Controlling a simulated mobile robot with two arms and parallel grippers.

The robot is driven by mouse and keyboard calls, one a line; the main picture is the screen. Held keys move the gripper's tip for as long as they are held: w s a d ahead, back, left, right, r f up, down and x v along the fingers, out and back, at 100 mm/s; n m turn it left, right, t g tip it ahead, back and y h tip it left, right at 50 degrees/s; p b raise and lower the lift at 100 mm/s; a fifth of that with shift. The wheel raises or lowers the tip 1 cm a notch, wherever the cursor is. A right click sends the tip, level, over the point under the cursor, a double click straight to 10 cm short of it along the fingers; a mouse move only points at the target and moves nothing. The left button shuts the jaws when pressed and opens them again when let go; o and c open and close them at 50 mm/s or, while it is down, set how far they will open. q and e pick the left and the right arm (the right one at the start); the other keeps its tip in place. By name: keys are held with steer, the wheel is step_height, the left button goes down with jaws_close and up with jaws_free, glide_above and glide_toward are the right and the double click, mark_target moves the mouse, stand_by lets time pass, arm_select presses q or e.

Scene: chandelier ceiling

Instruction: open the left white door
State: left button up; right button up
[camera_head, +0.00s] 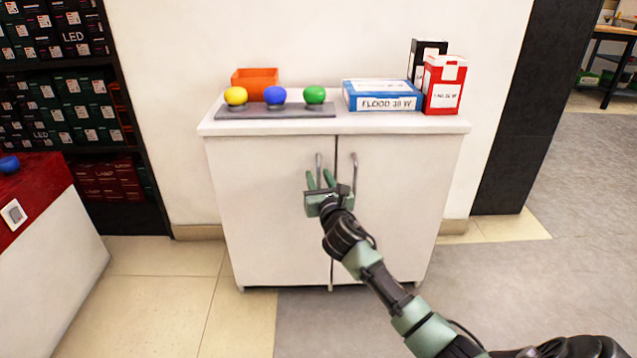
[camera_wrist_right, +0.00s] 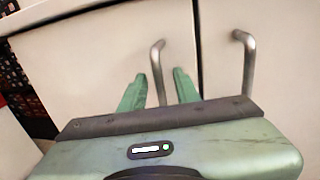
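The left white door (camera_head: 262,205) of the low white cabinet is shut, flush beside the right door (camera_head: 395,205). Its vertical metal handle (camera_head: 319,165) is near the middle seam. My right gripper (camera_head: 320,180) is at this handle. In the right wrist view its two green fingers (camera_wrist_right: 158,92) are apart, with the left door's handle (camera_wrist_right: 157,70) between them. I see a gap on each side of the handle, so the fingers do not clamp it. The right door's handle (camera_wrist_right: 247,65) stands free to the right. My left gripper is not in view.
On the cabinet top (camera_head: 225,125) are yellow, blue and green bulbs on a grey board, an orange bin (camera_head: 255,80), a blue box (camera_head: 383,97), a red box (camera_head: 444,85) and a black box. A red-topped counter (camera_head: 30,195) stands left. Floor before the cabinet is clear.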

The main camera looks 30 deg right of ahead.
steer(key=shift+w, duration=0.2)
jaws_close()
stand_by(1.3)
